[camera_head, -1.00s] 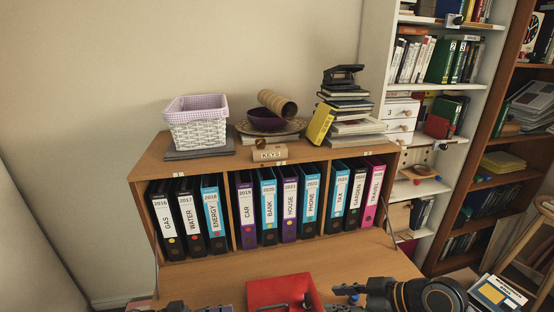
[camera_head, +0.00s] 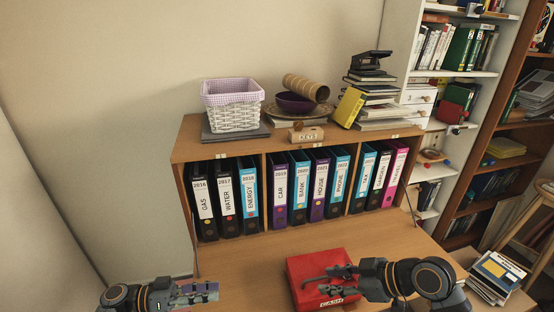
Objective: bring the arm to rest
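My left gripper (camera_head: 205,292) is low at the left, in front of the desk's left front part. Its fingers are small and blurred against the background, so I cannot tell whether they are apart. My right gripper (camera_head: 312,287) comes in from the right, over the red cash box (camera_head: 310,262) on the desk top. Its two fingers point left and are spread, with nothing seen between them. The fingers hide part of the box. I cannot tell whether they touch it.
The wooden desk top (camera_head: 250,258) is mostly clear around the box. Behind it stands a binder shelf (camera_head: 190,150) with several labelled binders. On top are a white basket (camera_head: 233,112), a purple bowl (camera_head: 295,103), a keys block (camera_head: 306,134) and stacked books. Books (camera_head: 495,275) lie at right.

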